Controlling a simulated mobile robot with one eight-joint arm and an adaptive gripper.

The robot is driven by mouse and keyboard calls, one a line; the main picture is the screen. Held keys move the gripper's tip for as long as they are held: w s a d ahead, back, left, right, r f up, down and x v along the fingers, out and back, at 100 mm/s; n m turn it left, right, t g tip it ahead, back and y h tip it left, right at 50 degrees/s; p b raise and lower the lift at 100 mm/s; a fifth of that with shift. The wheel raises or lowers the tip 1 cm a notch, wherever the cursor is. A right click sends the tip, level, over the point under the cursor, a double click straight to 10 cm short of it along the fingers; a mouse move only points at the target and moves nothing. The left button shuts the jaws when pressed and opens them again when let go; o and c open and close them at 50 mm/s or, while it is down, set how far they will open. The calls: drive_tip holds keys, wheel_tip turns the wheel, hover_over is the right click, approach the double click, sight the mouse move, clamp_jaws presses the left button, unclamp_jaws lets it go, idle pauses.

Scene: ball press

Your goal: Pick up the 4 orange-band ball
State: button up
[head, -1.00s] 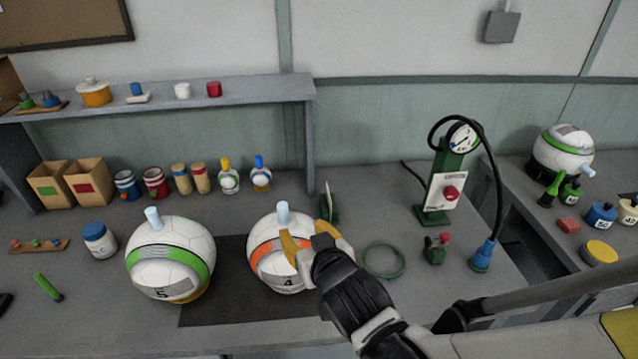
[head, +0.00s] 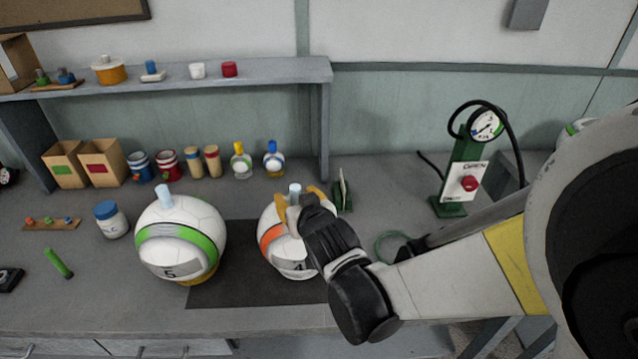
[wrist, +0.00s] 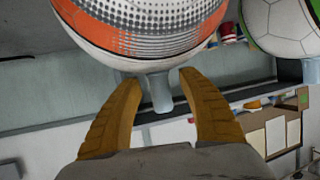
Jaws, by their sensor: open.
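The orange-band ball (head: 272,240), white with a "4" on a grey patch, sits on the dark mat (head: 232,284). A pale blue peg (head: 295,189) stands up from its top. My gripper (head: 297,198) is over the ball's upper right side and hides part of it. In the wrist view the open yellow fingers (wrist: 159,95) have the peg (wrist: 161,92) between them, with a gap on each side. The ball (wrist: 145,30) fills the upper middle of that view, beyond the fingertips.
A green-band ball (head: 180,250) marked "5" stands close on the left. A green pump stand (head: 462,180) with a gauge and hose is at the right. A shelf (head: 270,72) runs behind. A green ring (head: 388,243) lies partly behind my arm.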

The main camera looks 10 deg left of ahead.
drive_tip(key=shift+s+r, duration=0.1)
drive_tip(key=shift+c, duration=0.4)
clamp_jaws()
drive_tip(key=shift+r, duration=0.1)
